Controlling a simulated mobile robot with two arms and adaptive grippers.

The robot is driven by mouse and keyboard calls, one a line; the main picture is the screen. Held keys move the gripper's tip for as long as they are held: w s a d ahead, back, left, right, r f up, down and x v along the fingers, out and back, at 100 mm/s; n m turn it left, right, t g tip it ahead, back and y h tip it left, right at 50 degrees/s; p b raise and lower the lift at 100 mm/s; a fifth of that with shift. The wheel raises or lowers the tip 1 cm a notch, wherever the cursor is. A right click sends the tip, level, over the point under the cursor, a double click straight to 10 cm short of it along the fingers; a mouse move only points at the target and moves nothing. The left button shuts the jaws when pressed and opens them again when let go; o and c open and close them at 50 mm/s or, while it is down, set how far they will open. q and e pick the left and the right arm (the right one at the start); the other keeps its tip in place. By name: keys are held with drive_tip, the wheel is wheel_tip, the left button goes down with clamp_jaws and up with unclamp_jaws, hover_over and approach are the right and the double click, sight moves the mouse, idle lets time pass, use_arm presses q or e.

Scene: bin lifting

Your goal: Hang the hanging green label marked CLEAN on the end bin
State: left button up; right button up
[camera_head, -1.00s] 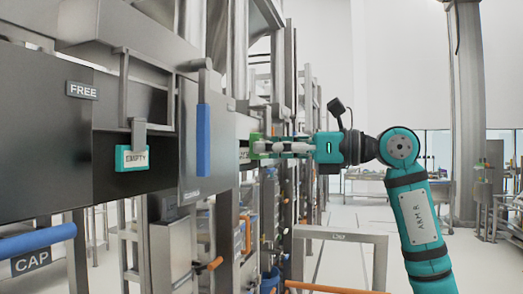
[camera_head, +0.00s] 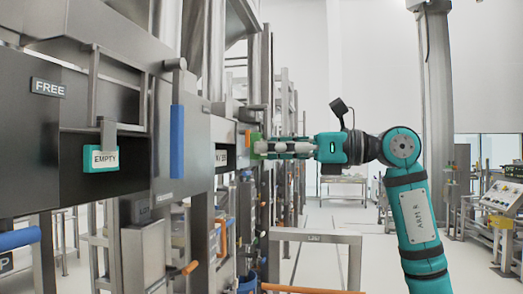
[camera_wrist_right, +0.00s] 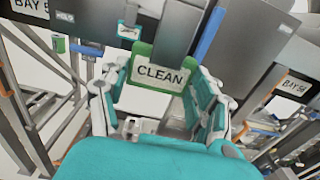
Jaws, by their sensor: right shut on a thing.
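The green label marked CLEAN (camera_wrist_right: 160,76) faces me in the right wrist view, with a grey metal hanger strip (camera_wrist_right: 175,28) rising from its top. My right gripper (camera_head: 258,148) is shut on the label, and its teal and white fingers flank it in the wrist view. In the head view the label shows only as a thin green edge at the fingertips, beside the metal frames. Grey panels stand behind it in the wrist view; I cannot tell which is the end bin or whether the strip touches anything. My left gripper is not in view.
A dark bin front marked FREE (camera_head: 48,88) carries a green EMPTY label (camera_head: 101,158) at the left. A blue vertical handle (camera_head: 177,142) stands nearby. A low metal frame (camera_head: 312,240) is below my right arm. Open floor lies beyond it.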

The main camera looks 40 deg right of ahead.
drive_tip(key=b+v, duration=0.1)
drive_tip(key=v, duration=0.8)
drive_tip(key=shift+s+d, duration=0.2)
drive_tip(key=shift+s, duration=0.1)
idle(0.5)
